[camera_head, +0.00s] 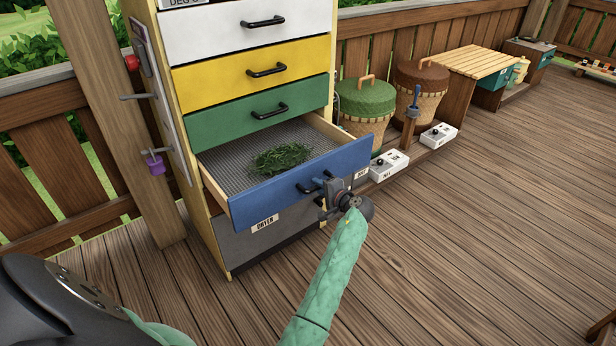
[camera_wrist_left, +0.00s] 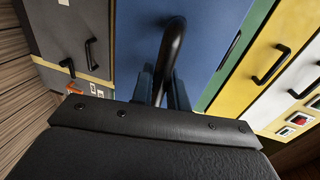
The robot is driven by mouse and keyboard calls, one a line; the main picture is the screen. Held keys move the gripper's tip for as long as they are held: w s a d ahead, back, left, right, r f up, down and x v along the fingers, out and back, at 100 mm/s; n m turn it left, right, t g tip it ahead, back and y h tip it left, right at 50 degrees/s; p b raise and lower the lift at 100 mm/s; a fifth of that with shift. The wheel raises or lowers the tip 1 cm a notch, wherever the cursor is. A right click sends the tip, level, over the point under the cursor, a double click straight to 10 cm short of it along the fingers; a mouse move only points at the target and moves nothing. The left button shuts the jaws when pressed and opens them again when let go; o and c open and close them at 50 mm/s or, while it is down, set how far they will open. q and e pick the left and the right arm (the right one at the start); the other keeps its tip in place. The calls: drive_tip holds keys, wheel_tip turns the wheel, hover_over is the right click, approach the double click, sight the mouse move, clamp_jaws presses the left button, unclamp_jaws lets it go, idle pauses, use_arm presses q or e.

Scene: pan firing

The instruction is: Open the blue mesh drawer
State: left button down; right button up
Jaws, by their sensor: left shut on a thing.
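The blue mesh drawer (camera_head: 251,206) is pulled well out of the cabinet in the head view. Its grey mesh bottom (camera_head: 228,165) shows, with a pile of green leaves (camera_head: 281,158) on it. My left gripper (camera_head: 326,190) is at the drawer's blue front and shut on its black handle. In the left wrist view the handle (camera_wrist_left: 172,50) stands between the fingers, in front of the blue drawer face (camera_wrist_left: 205,50). My right gripper does not show.
White (camera_head: 240,36), yellow (camera_head: 220,83) and green (camera_head: 225,132) drawers above are shut. A grey dryer front (camera_head: 250,246) is below. Lidded baskets (camera_head: 365,105) and small white boxes (camera_head: 388,166) stand to the right. The wooden deck (camera_head: 480,230) at the right is clear.

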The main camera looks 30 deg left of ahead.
use_arm(q)
drive_tip(key=v, duration=0.3)
drive_tip(key=shift+f, duration=0.3)
drive_tip(key=c, duration=1.4)
unclamp_jaws()
drive_tip(key=shift+c, duration=0.2)
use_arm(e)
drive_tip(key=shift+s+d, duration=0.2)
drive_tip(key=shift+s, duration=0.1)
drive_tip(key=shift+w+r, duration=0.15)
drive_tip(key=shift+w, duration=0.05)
